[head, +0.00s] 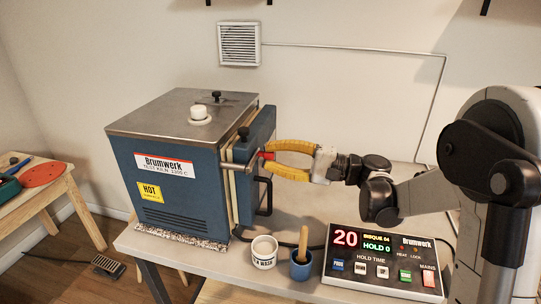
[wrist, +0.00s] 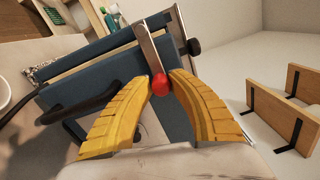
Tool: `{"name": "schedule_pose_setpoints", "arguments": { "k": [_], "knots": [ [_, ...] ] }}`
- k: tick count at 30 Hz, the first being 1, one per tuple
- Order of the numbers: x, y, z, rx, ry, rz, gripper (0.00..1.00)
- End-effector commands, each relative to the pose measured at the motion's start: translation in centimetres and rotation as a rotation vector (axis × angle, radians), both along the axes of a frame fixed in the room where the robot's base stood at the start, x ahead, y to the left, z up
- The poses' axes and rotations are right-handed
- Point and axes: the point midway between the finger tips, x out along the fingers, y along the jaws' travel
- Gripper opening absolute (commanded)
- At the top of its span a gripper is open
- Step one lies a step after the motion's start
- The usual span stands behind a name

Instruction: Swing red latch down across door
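The blue kiln (head: 175,190) stands on the bench with its blue door (head: 262,125) on its right side; the door also shows in the wrist view (wrist: 110,72). The latch is a flat metal bar (wrist: 148,45) with a red knob (wrist: 159,84) at its end. In the head view only a bit of red (head: 266,155) shows at my fingertips. My gripper (head: 264,156) reaches in from the right. Its yellow fingertips (wrist: 161,78) sit on both sides of the red knob and appear closed on it. A black door handle (head: 265,196) is below the fingers.
A white cup (head: 264,252), a blue cup with a wooden tool (head: 301,266) and a control box (head: 385,262) stand on the bench in front. A black knob (wrist: 194,46) sticks out near the latch bar. A wooden table (head: 40,190) is at far left.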

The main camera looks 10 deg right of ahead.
Motion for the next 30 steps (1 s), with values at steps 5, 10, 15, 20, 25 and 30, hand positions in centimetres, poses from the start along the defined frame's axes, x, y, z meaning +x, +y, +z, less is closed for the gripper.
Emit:
{"name": "schedule_pose_setpoints", "arguments": {
  "k": [5,10,15,20,25,30],
  "knots": [
    [0.0,0.0,0.0,0.001,0.000,0.000,0.44],
    [0.0,0.0,0.0,0.001,0.000,0.000,0.44],
    [-0.4,-1.5,0.0,0.001,-0.001,-0.002,0.44],
    [-1.6,-4.7,-0.2,0.001,-0.001,-0.004,0.44],
    [-2.9,-8.2,-0.4,0.001,-0.001,-0.004,0.44],
    [-3.8,-10.5,-0.5,0.000,-0.001,-0.001,0.44]
  ]
}}
